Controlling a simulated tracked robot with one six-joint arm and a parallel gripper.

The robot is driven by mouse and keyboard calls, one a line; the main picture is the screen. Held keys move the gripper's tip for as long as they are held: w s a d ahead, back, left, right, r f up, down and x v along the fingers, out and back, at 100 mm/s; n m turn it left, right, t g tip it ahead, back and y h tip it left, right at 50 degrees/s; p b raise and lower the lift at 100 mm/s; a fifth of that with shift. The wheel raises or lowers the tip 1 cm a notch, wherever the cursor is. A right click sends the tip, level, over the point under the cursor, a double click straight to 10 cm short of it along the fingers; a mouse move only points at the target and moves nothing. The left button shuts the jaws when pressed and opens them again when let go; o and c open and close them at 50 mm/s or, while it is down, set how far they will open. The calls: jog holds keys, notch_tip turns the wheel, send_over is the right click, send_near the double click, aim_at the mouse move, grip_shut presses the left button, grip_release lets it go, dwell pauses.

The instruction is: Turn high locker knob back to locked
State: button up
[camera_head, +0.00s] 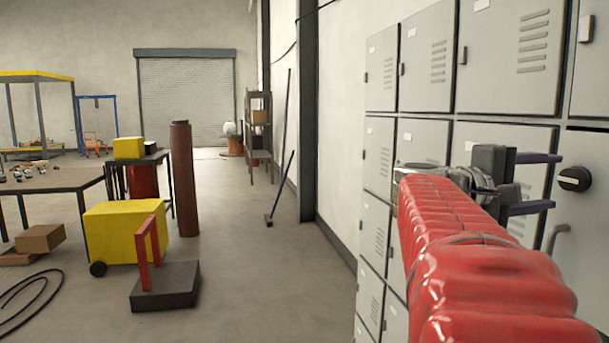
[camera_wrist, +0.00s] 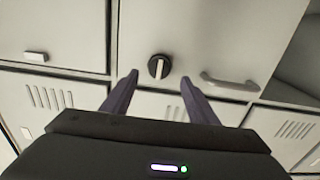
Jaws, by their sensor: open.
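The locker knob (camera_head: 574,178) is a round black knob with a pale bar across it, on a grey locker door at the right of the head view. In the wrist view the knob (camera_wrist: 159,67) lies just beyond my fingertips, roughly between them, with its pale bar close to upright in that picture. My gripper (camera_head: 556,182) is open, with two dark purple fingers pointing at the door; the wrist view shows its fingers (camera_wrist: 161,78) apart on both sides of the knob. They do not appear to grip it. Whether they touch the door cannot be told.
A door handle (camera_wrist: 229,82) sits right of the knob in the wrist view. Grey lockers (camera_head: 430,60) line the right wall. A yellow wheeled case (camera_head: 120,235) and a dark cart with a red handle (camera_head: 165,288) stand left. The middle floor is clear.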

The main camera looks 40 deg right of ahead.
jog(key=v, duration=0.8)
jog(key=shift+a, duration=0.35)
jog(key=shift+w, duration=0.2)
jog(key=w+a+f+n+t+y, duration=0.1)
jog(key=w+f+t+y, duration=0.1)
jog(key=f, duration=0.5)
jog(key=w+a+f+t+y, duration=0.1)
jog(key=w+f+t+y, duration=0.1)
jog(key=f, duration=0.6)
jog(key=w+a+f+t+y, duration=0.4)
jog(key=w+a+f, duration=0.1)
jog(key=a+f, duration=0.55)
jog(key=w+a+f+n+t+y, duration=0.1)
jog(key=a+f+y, duration=0.2)
jog(key=a, duration=0.7)
jog(key=a+f+n+t+y, duration=0.1)
jog(key=a+f, duration=0.3)
jog(key=a, duration=0.5)
jog(key=w+a+f+n+t+y, duration=0.1)
jog(key=a+f+y, duration=0.3)
jog(key=a, duration=0.6)
jog(key=shift+w+a+t+y, duration=0.3)
jog(key=shift+t, duration=0.5)
